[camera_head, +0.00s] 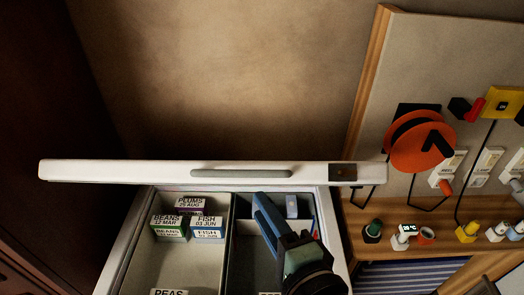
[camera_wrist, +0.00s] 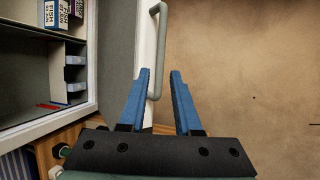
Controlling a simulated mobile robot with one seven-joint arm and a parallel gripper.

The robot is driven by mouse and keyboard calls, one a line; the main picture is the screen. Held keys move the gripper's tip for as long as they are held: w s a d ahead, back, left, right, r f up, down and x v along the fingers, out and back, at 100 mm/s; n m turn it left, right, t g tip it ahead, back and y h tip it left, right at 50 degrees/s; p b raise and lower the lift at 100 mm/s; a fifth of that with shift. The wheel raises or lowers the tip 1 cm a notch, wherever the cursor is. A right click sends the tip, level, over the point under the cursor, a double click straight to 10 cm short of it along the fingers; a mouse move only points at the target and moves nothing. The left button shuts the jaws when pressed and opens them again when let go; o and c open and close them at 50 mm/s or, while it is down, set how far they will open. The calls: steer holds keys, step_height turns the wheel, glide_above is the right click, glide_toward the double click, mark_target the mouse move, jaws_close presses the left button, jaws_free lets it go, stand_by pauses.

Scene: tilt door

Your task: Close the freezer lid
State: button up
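The freezer lid (camera_head: 120,171) is raised, and in the head view I see it nearly edge-on as a long white bar behind the open freezer (camera_head: 128,246). A grey bar handle (camera_head: 240,174) runs along its middle; a small dark panel is at its right end. My gripper (camera_head: 262,203) is over the right compartment, its blue fingers pointing toward the lid. In the wrist view my gripper (camera_wrist: 160,72) is open. The lid's white edge (camera_wrist: 146,40) and the handle (camera_wrist: 162,40) are ahead, with the handle's near end close to the left finger. Contact is unclear.
Labelled boxes (camera_head: 208,227) stand in the freezer's left compartment. At right, a wooden shelf (camera_head: 385,215) holds several small items below a board (camera_head: 430,60) with an orange reel (camera_head: 420,142) and cables. A plain wall is behind the lid.

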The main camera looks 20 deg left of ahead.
mark_target(240, 176)
steer(key=p+x, duration=0.3)
steer(key=x, duration=0.9)
steer(key=shift+a+p, duration=0.3)
jaws_close()
stand_by(0.9)
